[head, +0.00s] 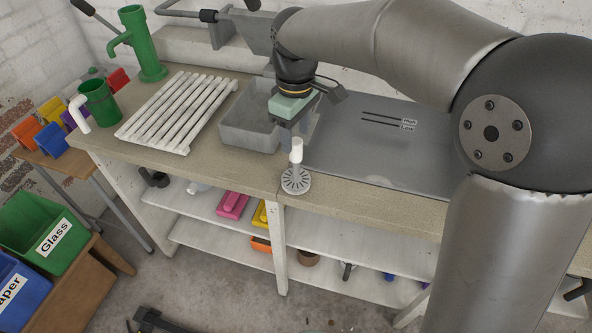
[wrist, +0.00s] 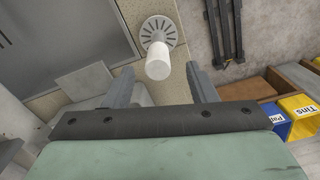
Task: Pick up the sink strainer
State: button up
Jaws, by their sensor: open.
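The sink strainer (head: 296,181) is a grey slotted disc with an upright white cylindrical handle. It sits at the front edge of the worktop, just right of the sink basin. My gripper (head: 298,128) is open and empty, above and slightly behind the strainer. In the wrist view, the strainer's slotted disc (wrist: 158,27) shows beyond the white handle. The handle's end appears between the two spread fingers of my gripper (wrist: 161,68). I cannot tell from the views whether the fingers touch it.
The grey sink basin (head: 243,128) lies left of the strainer, with a slatted white rack (head: 178,112) beyond it. A flat grey panel (head: 345,145) covers the worktop to the right. Open shelves (head: 325,257) with several items are below the front edge.

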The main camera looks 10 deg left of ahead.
aim_at(296, 140)
notch_tip(296, 140, down, 5)
jog(key=shift+w+f+p, duration=0.1)
jog(key=shift+w+p, duration=0.05)
jog(key=shift+p, duration=0.25)
grip_shut()
